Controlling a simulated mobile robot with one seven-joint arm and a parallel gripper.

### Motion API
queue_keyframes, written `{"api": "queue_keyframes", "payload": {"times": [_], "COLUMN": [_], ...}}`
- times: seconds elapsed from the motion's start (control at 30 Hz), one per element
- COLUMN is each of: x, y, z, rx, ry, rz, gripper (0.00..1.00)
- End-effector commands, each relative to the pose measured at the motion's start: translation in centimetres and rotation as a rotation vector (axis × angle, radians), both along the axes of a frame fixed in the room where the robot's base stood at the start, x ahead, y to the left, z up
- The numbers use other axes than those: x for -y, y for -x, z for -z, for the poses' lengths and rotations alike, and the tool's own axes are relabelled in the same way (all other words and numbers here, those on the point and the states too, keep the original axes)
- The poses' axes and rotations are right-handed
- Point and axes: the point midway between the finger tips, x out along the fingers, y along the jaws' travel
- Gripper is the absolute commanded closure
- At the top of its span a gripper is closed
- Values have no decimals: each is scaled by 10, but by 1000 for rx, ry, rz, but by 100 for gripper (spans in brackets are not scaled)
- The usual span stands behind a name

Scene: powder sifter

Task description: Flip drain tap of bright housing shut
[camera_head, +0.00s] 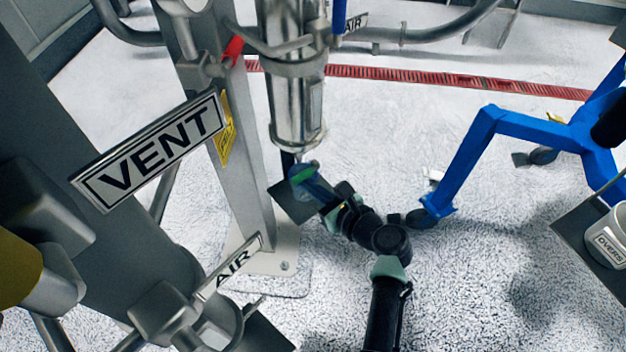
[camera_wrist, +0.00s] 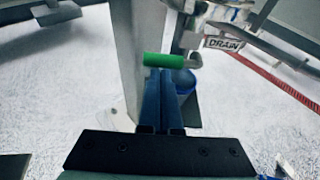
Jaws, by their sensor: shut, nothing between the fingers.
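The bright housing (camera_head: 296,85) is a shiny upright metal cylinder at upper middle in the head view. The drain tap's green handle (camera_head: 301,175) shows just below its lower end. In the wrist view the green handle (camera_wrist: 164,60) lies roughly level across the picture, at my fingertips, near a metal fitting with a DRAIN label (camera_wrist: 224,43). My gripper (camera_wrist: 160,72) has its blue fingers together and empty, pointing at the handle. In the head view my gripper (camera_head: 308,182) is under the housing. I cannot tell whether the fingers touch the handle.
A grey post (camera_head: 240,170) stands left of the housing. A blue wheeled frame (camera_head: 480,135) and a cup labelled OVERS (camera_head: 612,245) are at right.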

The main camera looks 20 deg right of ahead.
Motion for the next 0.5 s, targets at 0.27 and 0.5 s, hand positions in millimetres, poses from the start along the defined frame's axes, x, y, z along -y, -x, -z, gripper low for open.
{"api": "queue_keyframes", "payload": {"times": [0.27,0.5], "x": [-1,-1], "y": [-2,-2], "z": [-7,-9], "rx": [-15,-10], "ry": [-61,-59], "rz": [-1,-1], "gripper": [100,100]}}
